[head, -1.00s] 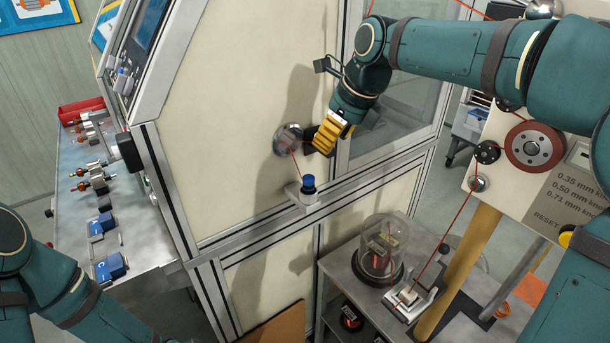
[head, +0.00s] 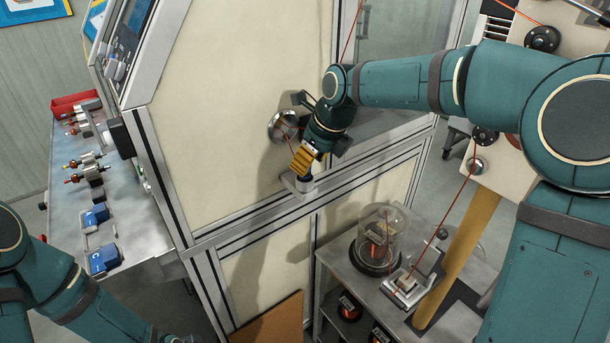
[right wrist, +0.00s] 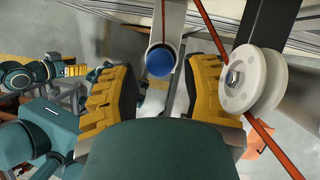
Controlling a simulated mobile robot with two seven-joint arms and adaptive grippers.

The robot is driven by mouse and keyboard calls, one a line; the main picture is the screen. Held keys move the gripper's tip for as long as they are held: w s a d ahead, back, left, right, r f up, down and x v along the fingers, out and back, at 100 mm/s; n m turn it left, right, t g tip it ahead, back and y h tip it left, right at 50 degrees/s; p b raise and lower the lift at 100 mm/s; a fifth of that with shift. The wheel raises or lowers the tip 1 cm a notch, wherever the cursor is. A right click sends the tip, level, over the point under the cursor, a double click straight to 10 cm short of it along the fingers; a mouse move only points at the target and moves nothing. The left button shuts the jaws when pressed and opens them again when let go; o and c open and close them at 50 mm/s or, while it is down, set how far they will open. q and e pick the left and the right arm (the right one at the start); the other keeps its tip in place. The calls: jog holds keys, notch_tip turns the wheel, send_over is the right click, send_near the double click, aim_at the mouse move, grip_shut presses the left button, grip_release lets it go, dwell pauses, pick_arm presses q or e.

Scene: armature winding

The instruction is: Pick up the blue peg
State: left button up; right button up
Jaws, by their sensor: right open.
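The blue peg (right wrist: 160,60) stands in a small metal holder (head: 292,186) on the machine frame's rail. In the head view the peg (head: 305,178) is mostly hidden behind my right gripper (head: 301,168), which is right above it. In the right wrist view my right gripper (right wrist: 162,76) is open, its two yellow fingers on either side of the peg's round blue top. I cannot tell whether they touch it. My left gripper (right wrist: 77,70) shows small in the right wrist view, too small to tell its jaws; the head view shows only the left arm.
A round metal guide (head: 283,126) sits on the panel close to my right gripper, with a red wire by it. A white pulley (right wrist: 243,80) carrying red wire is near the right finger. A glass dome (head: 383,236) stands on the lower table. A workbench (head: 65,215) is at the left.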

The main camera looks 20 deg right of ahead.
jog(key=shift+x, duration=1.1)
grip_shut()
jog(key=shift+r, duration=0.2)
